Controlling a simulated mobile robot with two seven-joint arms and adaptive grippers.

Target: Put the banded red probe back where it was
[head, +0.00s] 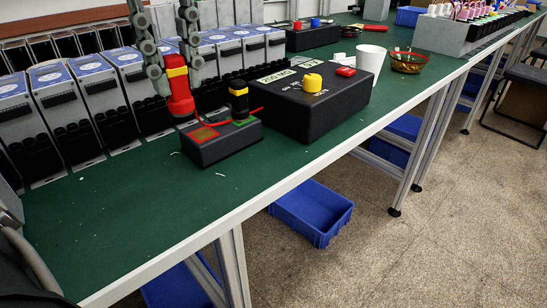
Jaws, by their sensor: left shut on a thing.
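The banded red probe (180,97) is red with a yellow band near its top. My left gripper (179,72) comes down from the top edge with a finger on each side of the probe and is shut on it. The probe hangs roughly upright at the back left of a low black holder block (215,150). The block has a red-marked square (203,134) with nothing standing on it. A black probe with a yellow band (239,101) stands upright at the green-marked square beside it. My right gripper is not in view.
A large black box (308,108) with a yellow knob (312,82) stands right of the holder. A white cup (370,62) and a bowl (407,62) are farther right. Grey and black units (85,95) line the back. The green bench top (130,225) is mostly clear in front.

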